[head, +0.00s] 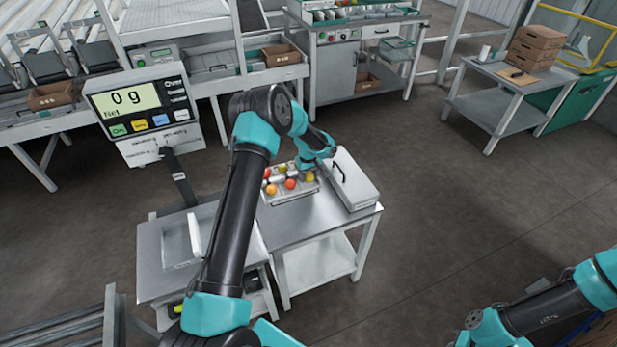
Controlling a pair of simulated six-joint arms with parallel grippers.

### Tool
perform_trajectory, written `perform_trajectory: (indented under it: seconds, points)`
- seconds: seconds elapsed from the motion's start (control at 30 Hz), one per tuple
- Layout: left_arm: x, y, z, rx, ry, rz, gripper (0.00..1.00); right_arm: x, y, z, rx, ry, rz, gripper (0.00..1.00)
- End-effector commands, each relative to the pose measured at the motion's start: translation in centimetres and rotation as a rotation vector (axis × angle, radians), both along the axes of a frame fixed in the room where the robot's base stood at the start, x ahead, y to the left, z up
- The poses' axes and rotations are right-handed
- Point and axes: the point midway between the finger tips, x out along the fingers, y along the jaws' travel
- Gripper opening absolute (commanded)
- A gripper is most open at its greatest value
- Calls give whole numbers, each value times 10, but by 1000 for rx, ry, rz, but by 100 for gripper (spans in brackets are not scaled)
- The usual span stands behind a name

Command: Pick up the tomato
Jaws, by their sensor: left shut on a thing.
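A shallow tray (297,198) with several tomatoes stands on the metal table at the centre. A red tomato (290,184), an orange tomato (271,189) and a yellow-green tomato (310,176) show in it. My left gripper (302,164) points down at the tray's back right part. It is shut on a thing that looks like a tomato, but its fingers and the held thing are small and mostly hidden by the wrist. The arm of my right gripper comes in at the lower right; that gripper is out of the picture.
A grey lidded box (352,185) with a black handle stands close to the right of the tray. A scale (179,250) stands to the left, and its display (140,105) reads 0 g. A side table (515,85) with brown boxes (535,48) is far right. Floor between is clear.

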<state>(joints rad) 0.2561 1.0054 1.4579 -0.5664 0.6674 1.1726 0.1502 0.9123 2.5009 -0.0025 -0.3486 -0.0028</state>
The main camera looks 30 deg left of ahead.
Motion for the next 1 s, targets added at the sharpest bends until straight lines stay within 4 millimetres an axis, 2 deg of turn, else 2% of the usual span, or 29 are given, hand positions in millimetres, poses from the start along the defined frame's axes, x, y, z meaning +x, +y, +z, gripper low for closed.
perform_trajectory:
  seconds: [0.17,0.27,0.47,0.8,1.0]
  points:
    - [1,0,25,0,-4,-1,42,0,0,0,0,0,0,0]
    - [-11,-7,25,0,2,-3,42,0,0,0,0,0,0,0]
    - [-38,-23,28,0,1,-2,42,0,0,0,0,0,0,0]
    - [-96,-59,34,-1,2,-4,42,0,0,0,0,0,0,0]
    - [-122,-75,37,0,0,-3,42,0,0,0,0,0,0,0]
